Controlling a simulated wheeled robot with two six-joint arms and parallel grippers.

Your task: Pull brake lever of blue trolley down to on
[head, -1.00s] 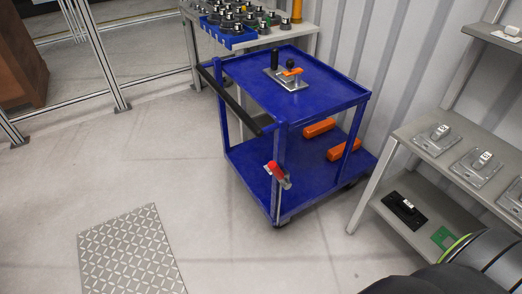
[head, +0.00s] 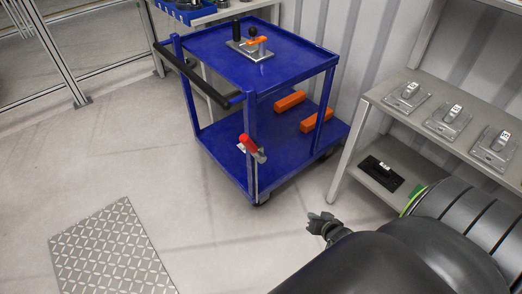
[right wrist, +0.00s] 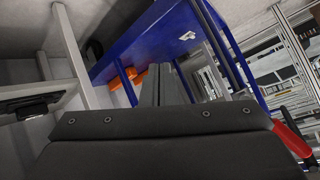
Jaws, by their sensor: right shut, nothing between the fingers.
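The blue trolley (head: 222,158) stands in the middle of the head view. Its brake lever (head: 249,143) has a red handle on a grey bracket, low on the near corner post. The handle slants, its red end up and to the left. My right gripper (head: 314,223) is shut and empty, to the right of and nearer than the lever, with a clear gap between them. In the right wrist view, the closed fingers (right wrist: 163,86) point toward the trolley's blue frame (right wrist: 150,38), and the red lever (right wrist: 292,139) shows at the right edge. My left gripper is not in view.
A grey shelf (head: 378,92) with several metal parts stands right of the trolley. A clamp fixture (head: 250,48) sits on the trolley top, and orange blocks (head: 290,101) lie on its lower shelf. A patterned floor plate (head: 108,250) lies at left. Floor before the trolley is clear.

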